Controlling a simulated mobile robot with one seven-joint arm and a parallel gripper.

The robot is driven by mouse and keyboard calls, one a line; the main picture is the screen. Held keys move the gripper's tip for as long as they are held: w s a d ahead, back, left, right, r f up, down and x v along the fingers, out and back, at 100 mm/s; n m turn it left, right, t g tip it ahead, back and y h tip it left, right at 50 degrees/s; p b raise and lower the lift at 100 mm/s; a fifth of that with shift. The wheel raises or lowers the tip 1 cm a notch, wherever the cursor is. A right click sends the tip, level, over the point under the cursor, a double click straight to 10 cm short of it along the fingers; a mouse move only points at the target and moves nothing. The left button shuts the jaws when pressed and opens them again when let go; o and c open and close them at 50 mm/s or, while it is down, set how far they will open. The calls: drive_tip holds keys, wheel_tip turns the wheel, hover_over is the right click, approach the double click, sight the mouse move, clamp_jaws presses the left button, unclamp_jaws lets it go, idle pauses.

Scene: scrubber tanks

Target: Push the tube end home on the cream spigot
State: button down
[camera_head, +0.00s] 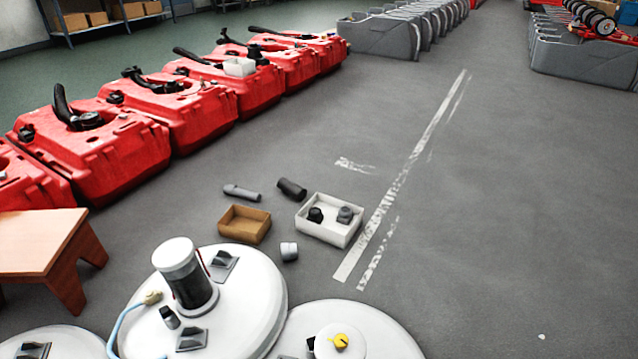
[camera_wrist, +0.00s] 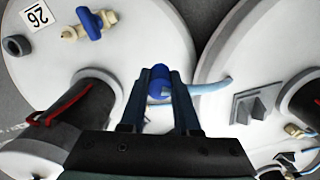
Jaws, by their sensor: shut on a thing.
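In the wrist view, my gripper (camera_wrist: 165,78) is shut on a dark blue piece (camera_wrist: 158,86). A light blue tube (camera_wrist: 212,87) shows on the right of the fingers and bends up at its far right end. Whether it joins the blue piece is hidden by the finger. A cream fitting (camera_wrist: 69,33) with a blue handle (camera_wrist: 89,22) lies on the left white lid, apart from my gripper. Another cream fitting (camera_wrist: 293,130) with light blue tube is at the lower right. In the head view, a cream fitting (camera_head: 152,297) has a light blue tube (camera_head: 122,321); my gripper is not visible there.
White round lids (camera_head: 262,290) carry raised parts, including a tall dark cylinder with a white cap (camera_head: 175,252). A brown box (camera_head: 244,224) and a white bin (camera_head: 326,233) stand on the floor behind. A wooden stool (camera_head: 40,240) is at left. Floor to the right is clear.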

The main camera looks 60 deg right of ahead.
drive_tip(key=s+d+f+b, duration=0.1)
drive_tip(key=s+d+b, duration=0.1)
drive_tip(key=d, duration=0.3)
drive_tip(key=s+d+b, duration=0.2)
drive_tip(key=s+d, duration=0.1)
drive_tip(key=d, duration=0.3)
drive_tip(key=s+d+f+b, duration=0.1)
drive_tip(key=s+d+b, duration=0.1)
drive_tip(key=d, duration=0.3)
drive_tip(key=shift+s+d+f, duration=0.15)
drive_tip(key=shift+s+f, duration=0.05)
drive_tip(key=shift+f, duration=0.1)
drive_tip(key=shift+r, duration=0.15)
drive_tip(key=shift+f, duration=0.2)
drive_tip(key=shift+f+b, duration=1.7)
drive_tip(key=shift+f, duration=0.45)
drive_tip(key=shift+f, duration=0.25)
